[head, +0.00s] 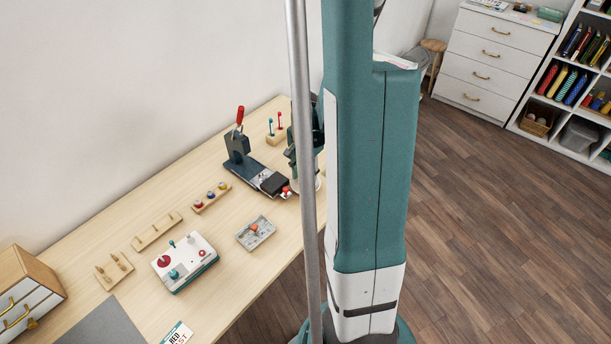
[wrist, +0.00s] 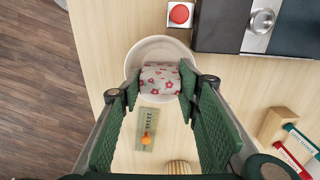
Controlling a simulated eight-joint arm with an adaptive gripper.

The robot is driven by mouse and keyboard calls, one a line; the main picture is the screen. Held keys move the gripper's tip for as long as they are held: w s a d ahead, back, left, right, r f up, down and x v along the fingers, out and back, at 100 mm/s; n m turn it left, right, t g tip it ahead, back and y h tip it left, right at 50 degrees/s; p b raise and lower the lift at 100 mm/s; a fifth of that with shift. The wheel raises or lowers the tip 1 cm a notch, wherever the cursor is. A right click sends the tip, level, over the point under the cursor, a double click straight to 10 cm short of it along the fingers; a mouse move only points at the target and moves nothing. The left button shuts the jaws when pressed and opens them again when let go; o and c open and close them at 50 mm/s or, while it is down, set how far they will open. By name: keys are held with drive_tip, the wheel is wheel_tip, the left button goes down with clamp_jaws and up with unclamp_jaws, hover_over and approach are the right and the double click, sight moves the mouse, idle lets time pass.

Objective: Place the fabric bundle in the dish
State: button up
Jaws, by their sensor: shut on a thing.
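The fabric bundle (wrist: 160,78), pale with pink-red flowers, is between the fingertips of my gripper (wrist: 159,82) in the wrist view. My gripper is shut on it, with a green pad against each side. The round white dish (wrist: 158,42) is directly behind the bundle in that view, and its rim shows around the far side. I cannot tell whether the bundle touches the dish floor or hangs just above it. In the head view my column and arm hide the bundle and most of the dish.
A red button on a white block (wrist: 180,14) stands close beside the dish, next to a dark press base (wrist: 225,25). A small green card with an orange piece (wrist: 147,128) lies nearby. The press with a red handle (head: 238,145) rises behind. The table edge is close on the other side.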

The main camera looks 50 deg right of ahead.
sight(305, 173)
drive_tip(key=shift+f, duration=0.3)
drive_tip(key=o, duration=0.7)
drive_tip(key=shift+r, duration=0.2)
wheel_tip(305, 173, up, 12)
drive_tip(key=p, duration=0.2)
idle(0.6)
drive_tip(key=shift+a, duration=0.1)
idle(0.7)
